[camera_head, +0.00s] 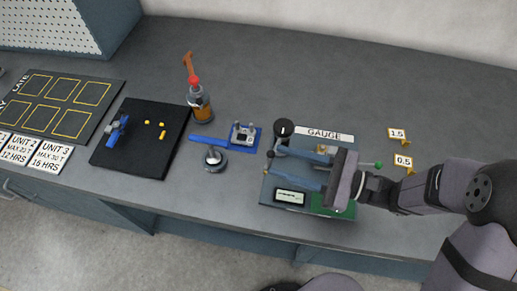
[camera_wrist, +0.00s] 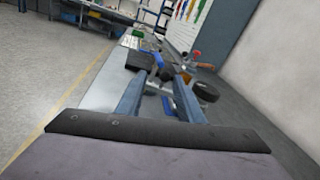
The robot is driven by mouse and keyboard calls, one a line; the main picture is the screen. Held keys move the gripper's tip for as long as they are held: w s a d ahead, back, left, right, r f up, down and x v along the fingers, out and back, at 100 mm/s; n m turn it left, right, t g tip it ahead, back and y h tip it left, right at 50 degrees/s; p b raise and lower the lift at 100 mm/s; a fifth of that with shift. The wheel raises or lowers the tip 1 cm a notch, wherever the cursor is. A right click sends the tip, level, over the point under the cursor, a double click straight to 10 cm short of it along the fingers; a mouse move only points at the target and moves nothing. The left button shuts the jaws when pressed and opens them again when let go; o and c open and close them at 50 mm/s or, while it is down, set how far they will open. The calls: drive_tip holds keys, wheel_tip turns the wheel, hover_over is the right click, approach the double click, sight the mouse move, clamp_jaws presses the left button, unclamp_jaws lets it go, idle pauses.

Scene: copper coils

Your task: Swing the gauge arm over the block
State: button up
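A thin rod with a green ball (camera_head: 378,165), perhaps the gauge arm, sticks out to the right behind my gripper. A small brass-coloured piece (camera_head: 325,149), perhaps the block, shows just behind the fingers; most of it is hidden. My gripper (camera_head: 274,158) is over the plate, its two blue fingers spread apart. In the wrist view, the fingers (camera_wrist: 160,68) are also apart, with no thing clearly held.
A small display (camera_head: 290,196) and a green board (camera_head: 340,212) lie at the plate's front. The bench's back is clear.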

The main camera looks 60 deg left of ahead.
drive_tip(key=p+x, duration=0.2)
drive_tip(key=x, duration=0.6)
drive_tip(key=shift+w+a+r+y, duration=0.2)
drive_tip(key=shift+w+a+y, duration=0.1)
drive_tip(key=shift+w, duration=0.05)
clamp_jaws()
